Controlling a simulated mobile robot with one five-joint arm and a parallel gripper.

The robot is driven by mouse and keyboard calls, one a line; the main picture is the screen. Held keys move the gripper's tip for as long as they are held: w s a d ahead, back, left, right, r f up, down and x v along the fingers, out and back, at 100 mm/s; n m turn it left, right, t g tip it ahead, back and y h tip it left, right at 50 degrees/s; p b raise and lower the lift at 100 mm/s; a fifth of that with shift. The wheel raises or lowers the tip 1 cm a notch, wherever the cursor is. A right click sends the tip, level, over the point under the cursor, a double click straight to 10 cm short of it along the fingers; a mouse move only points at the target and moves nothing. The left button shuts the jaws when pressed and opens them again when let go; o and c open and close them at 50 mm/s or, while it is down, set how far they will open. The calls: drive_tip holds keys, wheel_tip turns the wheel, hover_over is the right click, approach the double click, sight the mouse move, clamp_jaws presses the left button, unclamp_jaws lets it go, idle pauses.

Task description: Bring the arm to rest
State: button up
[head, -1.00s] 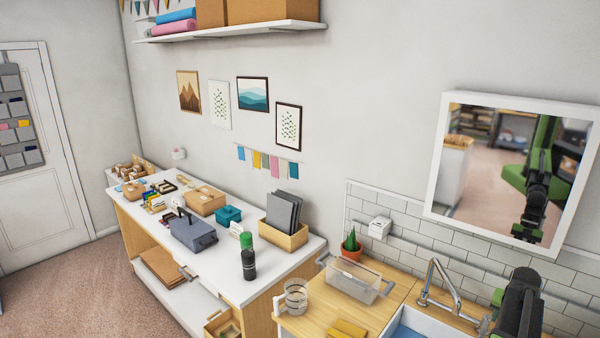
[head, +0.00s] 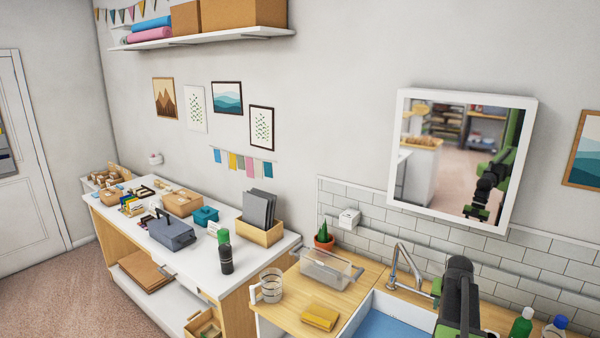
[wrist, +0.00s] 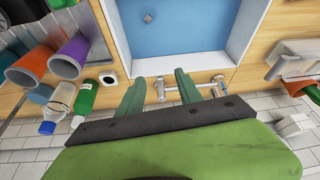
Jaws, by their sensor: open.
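In the wrist view my gripper (wrist: 160,92) is open, with its two green fingers apart and nothing between them. It is over the tap (wrist: 195,87) at the edge of the blue-bottomed sink (wrist: 185,30). In the head view part of my dark arm (head: 457,290) rises at the lower right, in front of the sink (head: 390,318) and beside the tap (head: 402,262). My fingertips cannot be made out there. The mirror (head: 460,160) on the wall reflects my green and black arm.
A clear bin (head: 328,268), a glass jug (head: 270,286) and a yellow cloth (head: 319,316) are left of the sink. Green (head: 522,322) and blue-capped (head: 556,326) bottles stand to its right. In the wrist view, orange (wrist: 30,65) and purple (wrist: 70,55) cups are on the left.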

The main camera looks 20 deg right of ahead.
drive_tip(key=w+a+f+n+y+b, duration=0.1)
drive_tip(key=w+a+f+n+b, duration=0.2)
drive_tip(key=a, duration=0.8)
drive_tip(key=w+a+f+n+b, duration=0.1)
drive_tip(key=w+a+f+b, duration=0.3)
drive_tip(key=a, duration=0.7)
drive_tip(key=w+a+f+n+y+b, duration=0.1)
drive_tip(key=w+a+f, duration=0.3)
drive_tip(key=a, duration=0.7)
drive_tip(key=s+a+f+n+b, duration=0.1)
drive_tip(key=a+f+n+b, duration=0.15)
drive_tip(key=a, duration=1.05)
drive_tip(key=s+a+f+n+g+y+b, duration=0.1)
drive_tip(key=s+a+g, duration=0.2)
drive_tip(key=s+a, duration=0.3)
drive_tip(key=s, duration=0.4)
drive_tip(key=shift+a+f+b, duration=0.2)
drive_tip(key=shift+a+b, duration=0.05)
drive_tip(key=shift+b, duration=0.1)
drive_tip(key=shift+n, duration=0.25)
